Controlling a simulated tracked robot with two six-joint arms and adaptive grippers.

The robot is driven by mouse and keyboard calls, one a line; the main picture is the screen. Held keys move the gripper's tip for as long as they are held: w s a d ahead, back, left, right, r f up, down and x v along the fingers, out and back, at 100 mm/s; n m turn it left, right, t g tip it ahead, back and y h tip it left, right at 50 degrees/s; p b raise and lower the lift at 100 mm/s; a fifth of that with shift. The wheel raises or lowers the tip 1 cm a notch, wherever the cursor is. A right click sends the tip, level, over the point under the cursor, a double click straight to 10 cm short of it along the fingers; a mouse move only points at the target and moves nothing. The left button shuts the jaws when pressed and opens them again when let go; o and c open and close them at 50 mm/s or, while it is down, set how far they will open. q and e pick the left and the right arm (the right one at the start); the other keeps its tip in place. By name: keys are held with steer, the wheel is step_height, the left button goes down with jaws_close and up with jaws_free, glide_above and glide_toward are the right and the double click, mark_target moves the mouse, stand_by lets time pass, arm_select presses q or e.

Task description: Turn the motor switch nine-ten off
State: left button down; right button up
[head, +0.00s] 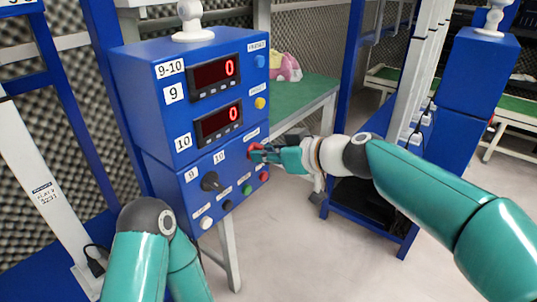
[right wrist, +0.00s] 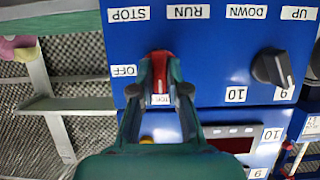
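The blue control box marked 9-10 (head: 140,75) stands left of centre in the head view. Its red motor switch (head: 255,149) sits on the lower sloped panel, mostly covered by my right gripper (head: 263,154). In the right wrist view, which is upside down, the red switch (right wrist: 160,70) stands upright between the two fingertips of my right gripper (right wrist: 161,85). The fingers close in on both its sides. A label reading OFF (right wrist: 123,71) is beside it, and another label between the fingers is partly hidden. My left arm shows at the lower left, but its gripper is not visible.
The panel carries a black rotary knob (head: 211,181) and several push buttons, including a green one (head: 247,190). Two red displays show 0. A green-topped table (head: 300,98) stands behind, and another blue box (head: 478,70) stands at right.

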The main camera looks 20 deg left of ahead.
steer(key=shift+s+d, duration=0.15)
steer(key=shift+d, duration=0.05)
jaws_close()
steer(key=shift+w+a+f+m+g+y+p, duration=0.15)
steer(key=shift+m+g+y+p, duration=0.55)
steer(key=shift+m, duration=1.55)
steer(key=shift+f+m+g+y+p, duration=0.2)
steer(key=shift+m+g+y, duration=0.9)
steer(key=shift+m, duration=1.1)
steer(key=shift+w+a+f+m+g+y+p, duration=0.15)
steer(key=shift+m+g+y+p, duration=0.5)
steer(key=shift+m, duration=1.6)
steer(key=shift+f+g, duration=0.1)
steer(key=shift+g, duration=0.25)
steer(key=o, duration=0.6)
jaws_free()
steer(key=shift+o, duration=0.7)
steer(key=shift+w+d, duration=0.1)
